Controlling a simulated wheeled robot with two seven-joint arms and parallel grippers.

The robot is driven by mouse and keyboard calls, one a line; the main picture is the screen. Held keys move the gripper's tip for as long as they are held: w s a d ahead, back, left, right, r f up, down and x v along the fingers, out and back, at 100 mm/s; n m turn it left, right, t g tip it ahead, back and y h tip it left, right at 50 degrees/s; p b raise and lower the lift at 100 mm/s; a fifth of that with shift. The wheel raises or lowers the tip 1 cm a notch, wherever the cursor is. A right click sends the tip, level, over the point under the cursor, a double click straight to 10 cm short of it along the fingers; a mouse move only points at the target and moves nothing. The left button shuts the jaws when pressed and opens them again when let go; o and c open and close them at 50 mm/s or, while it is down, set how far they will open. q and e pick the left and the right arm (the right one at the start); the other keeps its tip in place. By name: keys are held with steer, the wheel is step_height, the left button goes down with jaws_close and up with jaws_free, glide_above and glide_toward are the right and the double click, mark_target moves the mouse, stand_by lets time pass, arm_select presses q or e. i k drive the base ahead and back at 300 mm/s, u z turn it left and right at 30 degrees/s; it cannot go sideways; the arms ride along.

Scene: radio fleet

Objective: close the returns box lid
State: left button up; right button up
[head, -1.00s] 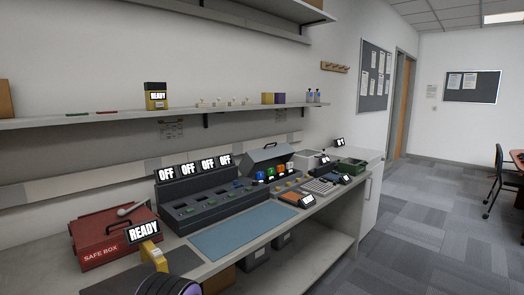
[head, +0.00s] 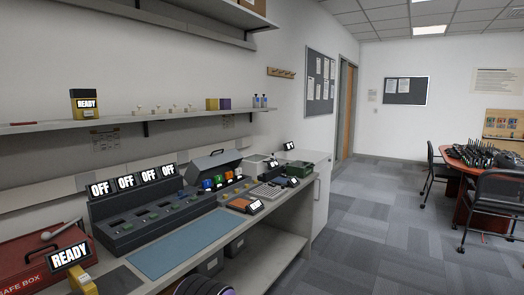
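No box in view carries a readable returns label, so I cannot tell for sure which one is the returns box. A grey box with a raised, tilted lid (head: 212,160) stands at the back of the counter, behind colored radios. A red box marked SAFE BOX (head: 30,262) sits at the left edge, partly cut off. Neither of my grippers shows in the head view.
The counter holds a charger row with OFF signs (head: 150,206), a blue mat (head: 180,244) and a READY sign (head: 69,255). A round table (head: 462,172) with dark items and chairs (head: 497,200) stands at right. Carpet floor (head: 350,240) between is clear.

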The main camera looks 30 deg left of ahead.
mark_target(199, 169)
steer(key=z, duration=0.25)
steer(key=i, duration=1.55)
steer(key=u, duration=0.95)
